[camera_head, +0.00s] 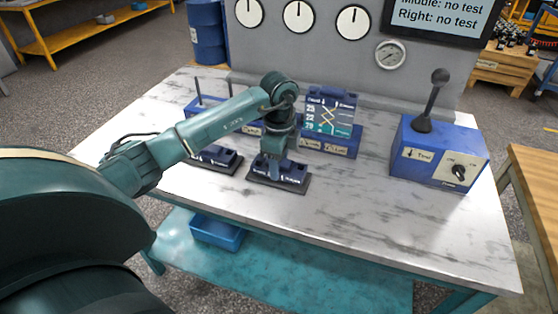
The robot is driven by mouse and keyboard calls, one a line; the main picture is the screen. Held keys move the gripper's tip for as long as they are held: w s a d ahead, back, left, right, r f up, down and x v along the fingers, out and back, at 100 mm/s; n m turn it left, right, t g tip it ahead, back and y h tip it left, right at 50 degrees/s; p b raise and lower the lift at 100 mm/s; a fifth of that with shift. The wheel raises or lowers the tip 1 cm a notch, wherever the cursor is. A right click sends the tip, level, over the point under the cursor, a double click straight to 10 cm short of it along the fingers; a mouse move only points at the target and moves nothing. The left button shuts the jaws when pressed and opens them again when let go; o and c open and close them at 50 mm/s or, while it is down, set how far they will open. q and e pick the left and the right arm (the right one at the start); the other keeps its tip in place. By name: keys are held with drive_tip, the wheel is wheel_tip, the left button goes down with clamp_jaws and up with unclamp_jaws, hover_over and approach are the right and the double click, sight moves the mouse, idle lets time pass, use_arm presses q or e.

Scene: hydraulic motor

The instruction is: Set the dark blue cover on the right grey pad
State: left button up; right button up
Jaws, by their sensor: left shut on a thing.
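My left gripper (275,169) points straight down and is shut on a dark blue cover (291,173). The cover is low over the right grey pad (283,187), with the pad's dark edge showing around it. I cannot tell whether the cover rests fully on the pad. My right gripper is not in view.
Behind the gripper stands a blue block with a diagram plate (330,115). A blue box with a lever (440,153) is at the right. A blue station with upright rods (199,92) is at the back left. The marble tabletop (360,215) is clear in front and right.

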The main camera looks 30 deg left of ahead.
use_arm(q)
drive_tip(key=shift+f, duration=0.4)
drive_tip(key=o, duration=1.5)
drive_tip(key=shift+f, duration=0.1)
wheel_tip(320, 180, up, 13)
drive_tip(key=shift+r, duration=0.15)
